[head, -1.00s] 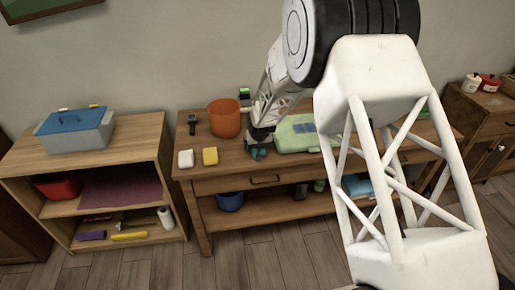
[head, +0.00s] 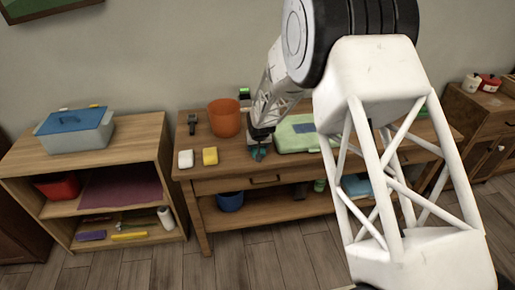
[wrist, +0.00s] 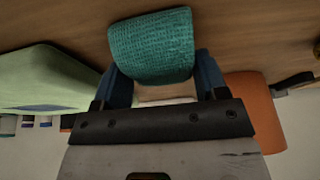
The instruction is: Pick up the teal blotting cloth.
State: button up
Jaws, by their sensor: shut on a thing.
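The teal blotting cloth (wrist: 151,48) is a small textured teal piece between the two fingers of my gripper (wrist: 160,90) in the wrist view. In the head view the cloth (head: 258,155) shows as a small teal patch just below my gripper (head: 259,146). My gripper is shut on the cloth, over the front part of the wooden table, left of the green case. Whether the cloth touches the tabletop I cannot tell.
The green case (head: 296,134) lies close on the right. An orange pot (head: 224,118) stands behind to the left.

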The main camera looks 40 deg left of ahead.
jog(key=shift+r, duration=0.15)
jog(key=shift+r, duration=0.5)
jog(key=shift+v, duration=1.2)
jog(key=s+d+r, duration=0.1)
jog(key=s+d, duration=0.9)
jog(key=shift+s+d+r, duration=0.25)
jog(key=shift+d, duration=0.15)
